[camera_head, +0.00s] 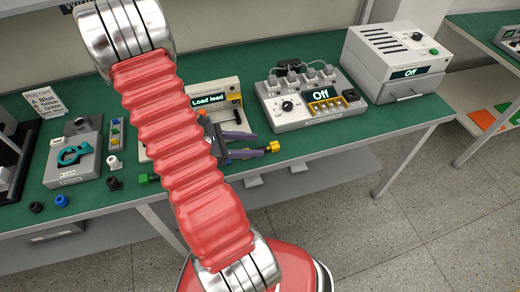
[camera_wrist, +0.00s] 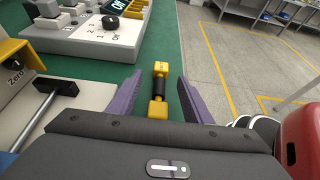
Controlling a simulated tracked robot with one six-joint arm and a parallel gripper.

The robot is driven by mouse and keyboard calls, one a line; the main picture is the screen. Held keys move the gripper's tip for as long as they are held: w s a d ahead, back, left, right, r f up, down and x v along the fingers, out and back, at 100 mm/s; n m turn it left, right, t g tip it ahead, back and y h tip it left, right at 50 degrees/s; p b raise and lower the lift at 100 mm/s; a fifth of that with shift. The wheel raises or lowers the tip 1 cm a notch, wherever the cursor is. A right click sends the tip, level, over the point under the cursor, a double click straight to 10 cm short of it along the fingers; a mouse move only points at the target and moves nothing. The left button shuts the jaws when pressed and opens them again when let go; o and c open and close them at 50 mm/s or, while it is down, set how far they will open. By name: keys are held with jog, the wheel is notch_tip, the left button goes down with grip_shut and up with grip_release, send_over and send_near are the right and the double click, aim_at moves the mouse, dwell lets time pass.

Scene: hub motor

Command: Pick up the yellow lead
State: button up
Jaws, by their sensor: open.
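The yellow lead (camera_wrist: 160,69) is a short piece with yellow ends and a black middle. In the wrist view it lies on the green bench top, lengthwise between the two purple fingers of my gripper (camera_wrist: 159,90). The fingers are apart, with a gap on each side of the lead. In the head view the lead's yellow end (camera_head: 273,147) shows near the bench's front edge, just beyond the fingertips of my gripper (camera_head: 254,145). The rest of the lead is hard to make out there.
A "Load lead" unit (camera_head: 208,100) stands behind my gripper. A grey box with sockets and an "Off" display (camera_head: 300,115) is to its right. A green piece (camera_head: 143,178) lies left of my arm. Bare bench (camera_head: 395,112) shows at the right, with open floor in front.

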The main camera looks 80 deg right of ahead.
aim_at(270, 145)
jog(key=shift+s+d+f, duration=0.1)
jog(key=shift+s, duration=0.1)
jog(key=shift+x, duration=2.6)
jog(key=shift+c, duration=0.4)
grip_shut()
